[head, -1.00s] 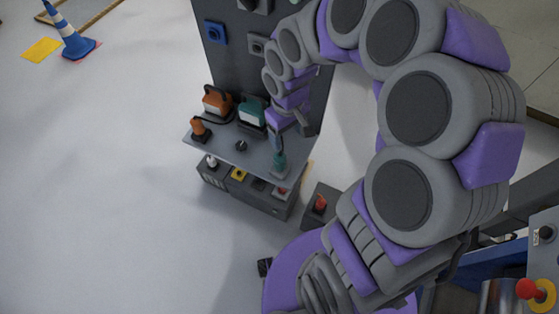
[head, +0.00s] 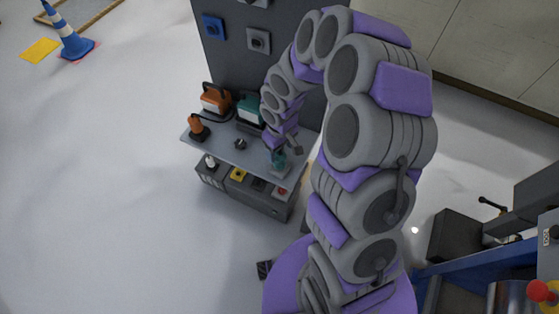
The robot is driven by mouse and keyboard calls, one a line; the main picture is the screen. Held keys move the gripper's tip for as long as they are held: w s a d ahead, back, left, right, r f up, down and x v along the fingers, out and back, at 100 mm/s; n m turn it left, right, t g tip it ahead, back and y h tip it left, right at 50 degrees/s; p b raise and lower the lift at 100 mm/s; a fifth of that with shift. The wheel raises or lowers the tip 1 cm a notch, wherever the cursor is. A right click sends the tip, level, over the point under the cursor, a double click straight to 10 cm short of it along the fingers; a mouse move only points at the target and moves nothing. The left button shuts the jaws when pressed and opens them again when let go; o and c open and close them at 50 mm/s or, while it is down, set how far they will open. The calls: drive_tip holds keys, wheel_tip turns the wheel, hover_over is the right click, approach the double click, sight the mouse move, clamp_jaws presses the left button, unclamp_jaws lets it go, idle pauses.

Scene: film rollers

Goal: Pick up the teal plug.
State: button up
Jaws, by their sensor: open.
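The teal plug (head: 279,160) stands near the right front edge of the grey shelf (head: 226,148). It is small in the head view and its top is partly covered by my gripper. My gripper (head: 285,150) is open, pointing down just above the plug. I cannot tell whether a finger touches it.
An orange plug (head: 199,129) stands at the shelf's left. An orange box (head: 215,99) and a teal box (head: 250,111) stand at the back, against a dark panel (head: 241,62). A small dark knob (head: 240,143) sits mid-shelf. Sockets with coloured parts (head: 239,175) line the lower unit.

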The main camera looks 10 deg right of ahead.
sight(280, 156)
drive_tip(key=shift+a+f+b, duration=0.1)
drive_tip(key=shift+f+b, duration=0.95)
drive_tip(key=shift+f, duration=2.25)
drive_tip(key=shift+r, duration=0.1)
drive_tip(key=shift+c, duration=0.2)
drive_tip(key=c, duration=1.2)
drive_tip(key=shift+r, duration=0.1)
